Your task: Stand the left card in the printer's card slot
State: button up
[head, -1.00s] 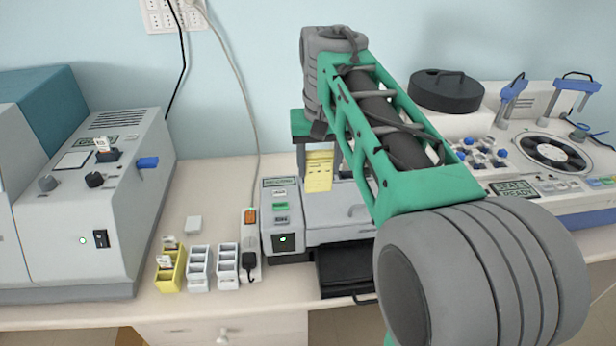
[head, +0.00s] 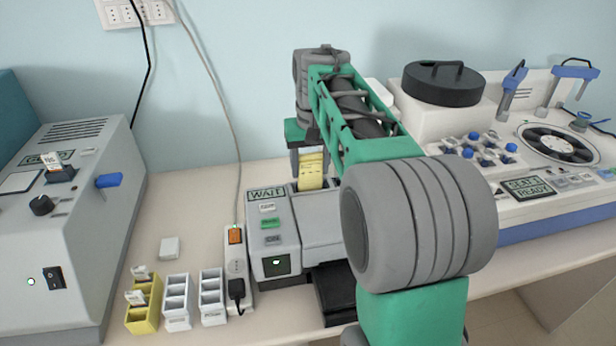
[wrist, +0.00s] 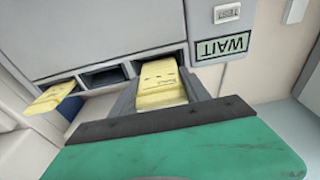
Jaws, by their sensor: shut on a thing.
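My gripper (head: 311,183) points down over the back of the grey printer (head: 274,245), shut on a yellow card (head: 312,168). In the wrist view, the held card (wrist: 159,82) is between my fingers, against the printer's upper edge and beside the WAIT display. Its lower end is at a slot-like opening; I cannot tell how deep it sits. A dark empty opening (wrist: 105,77) is beside it. Another yellow card (wrist: 50,97) projects from the printer at the wrist view's left; my arm hides it in the head view.
A yellow holder (head: 145,313) and white holders (head: 178,308) stand left of the printer, near a power strip (head: 236,262). A large grey machine (head: 75,225) is at far left. A white machine with a rotor (head: 558,146) is at right.

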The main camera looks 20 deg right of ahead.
aim_at(309, 180)
notch_tip(309, 180, down, 3)
jog(key=shift+b, duration=0.45)
grip_shut()
jog(key=shift+r, duration=0.3)
jog(key=o, duration=1.6)
grip_release()
jog(key=shift+o, duration=0.2)
notch_tip(309, 180, up, 12)
jog(key=s+p, duration=0.2)
jog(key=p, duration=0.1)
jog(key=shift+a, duration=0.15)
jog(key=shift+f, duration=0.1)
